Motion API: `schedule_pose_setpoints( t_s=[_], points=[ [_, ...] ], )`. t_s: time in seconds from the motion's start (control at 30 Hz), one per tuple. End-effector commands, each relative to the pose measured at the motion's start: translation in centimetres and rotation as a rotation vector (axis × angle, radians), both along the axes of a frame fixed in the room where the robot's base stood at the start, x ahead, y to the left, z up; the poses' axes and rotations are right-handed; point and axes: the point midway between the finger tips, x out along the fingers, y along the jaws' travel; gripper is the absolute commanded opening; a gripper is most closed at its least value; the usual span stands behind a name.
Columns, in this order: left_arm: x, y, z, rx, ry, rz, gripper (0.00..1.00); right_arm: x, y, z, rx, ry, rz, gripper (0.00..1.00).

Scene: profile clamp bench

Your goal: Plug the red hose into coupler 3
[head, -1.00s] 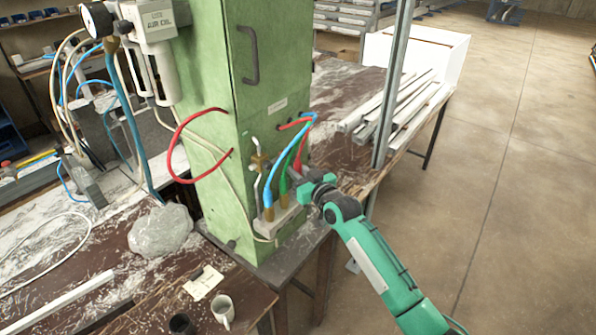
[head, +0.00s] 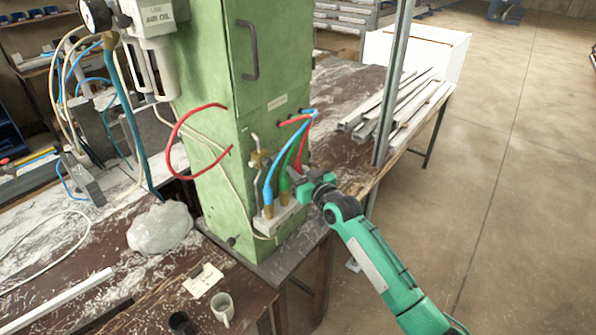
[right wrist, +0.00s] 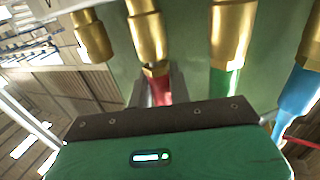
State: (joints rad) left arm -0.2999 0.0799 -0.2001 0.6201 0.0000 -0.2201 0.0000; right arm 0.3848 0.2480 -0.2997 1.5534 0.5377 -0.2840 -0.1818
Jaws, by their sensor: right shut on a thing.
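The red hose (head: 304,150) comes out of the green cabinet's side and bends down to my right gripper (head: 300,183). The gripper is shut on the red hose (right wrist: 160,90), just at a brass coupler (right wrist: 147,35), second from the left in the right wrist view. The hose end meets the coupler's nut there; I cannot tell how deep it sits. The green hose (right wrist: 224,85) and blue hose (right wrist: 298,92) are at the brass couplers to its right. A brass coupler (right wrist: 92,35) at the far left shows no hose. No coupler numbers are readable. My left gripper is out of view.
The green cabinet (head: 205,90) stands on the bench. The blue hose (head: 272,180) and green hose (head: 284,177) run close beside my right gripper. A mug (head: 222,308) is at the front.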

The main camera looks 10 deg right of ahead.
Motion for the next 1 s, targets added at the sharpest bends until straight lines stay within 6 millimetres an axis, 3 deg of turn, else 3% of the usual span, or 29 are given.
schedule_pose_setpoints(
  t_s=[0.8,0.83,0.93,1.0],
  points=[
    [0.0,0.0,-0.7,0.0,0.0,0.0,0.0,0.0,0.0,-1.1,-0.001,0.004,0.0,0.0],
    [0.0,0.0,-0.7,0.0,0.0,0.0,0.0,0.0,0.0,-1.1,-0.001,0.004,0.0,0.22],
    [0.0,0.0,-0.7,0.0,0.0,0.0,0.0,0.0,0.0,-1.1,-0.001,0.003,0.0,0.41],
    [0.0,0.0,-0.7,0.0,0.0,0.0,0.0,0.0,0.0,-1.1,-0.001,0.003,0.0,0.45]
  ],
)
